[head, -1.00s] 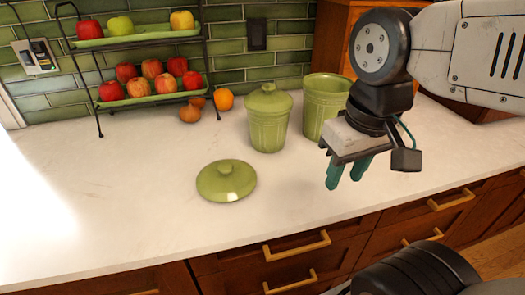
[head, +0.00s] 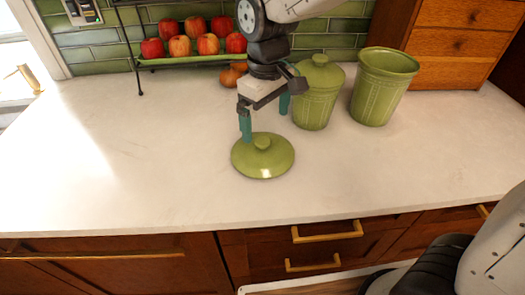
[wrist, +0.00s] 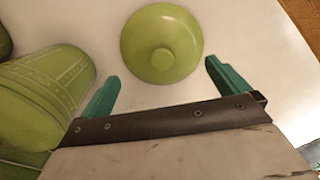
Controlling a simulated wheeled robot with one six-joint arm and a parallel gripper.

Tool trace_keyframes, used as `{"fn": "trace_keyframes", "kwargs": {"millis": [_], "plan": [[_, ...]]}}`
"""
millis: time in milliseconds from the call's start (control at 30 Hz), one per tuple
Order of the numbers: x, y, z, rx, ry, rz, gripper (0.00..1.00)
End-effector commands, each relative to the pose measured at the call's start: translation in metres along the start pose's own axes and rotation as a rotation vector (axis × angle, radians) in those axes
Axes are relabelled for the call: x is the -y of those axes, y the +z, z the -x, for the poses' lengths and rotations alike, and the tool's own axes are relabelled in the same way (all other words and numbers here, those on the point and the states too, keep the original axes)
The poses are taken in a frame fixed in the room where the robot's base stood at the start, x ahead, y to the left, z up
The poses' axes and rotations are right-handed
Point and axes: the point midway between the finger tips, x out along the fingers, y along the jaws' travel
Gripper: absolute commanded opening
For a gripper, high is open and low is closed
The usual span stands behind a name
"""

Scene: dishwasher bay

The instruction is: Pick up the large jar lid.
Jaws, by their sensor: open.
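The large jar lid (head: 263,158) is a round green lid with a small knob, lying flat, knob up, on the white counter. In the wrist view the lid (wrist: 161,44) lies ahead of the fingers, its knob roughly between their lines. My gripper (head: 265,122) is open, its two teal fingers wide apart, above the lid's far side and pointing down. It also shows in the wrist view (wrist: 160,84) with nothing between the fingers. I cannot tell whether a fingertip touches the lid. The open green jar (head: 383,90) stands upright at the right without a lid.
A smaller lidded green jar (head: 318,97) stands close to the right of my gripper. A rack with red apples (head: 208,44) and an orange fruit (head: 232,76) are behind. The counter (head: 140,170) is clear left of the lid.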

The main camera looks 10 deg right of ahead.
Motion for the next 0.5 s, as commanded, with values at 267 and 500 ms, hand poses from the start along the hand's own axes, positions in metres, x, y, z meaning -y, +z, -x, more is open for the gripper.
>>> {"fn": "trace_keyframes", "kwargs": {"millis": [267, 500], "plan": [[0.002, -0.004, -0.030, 0.003, -0.001, 0.009, 1.00], [0.002, -0.009, -0.065, 0.004, -0.001, 0.008, 1.00]]}}
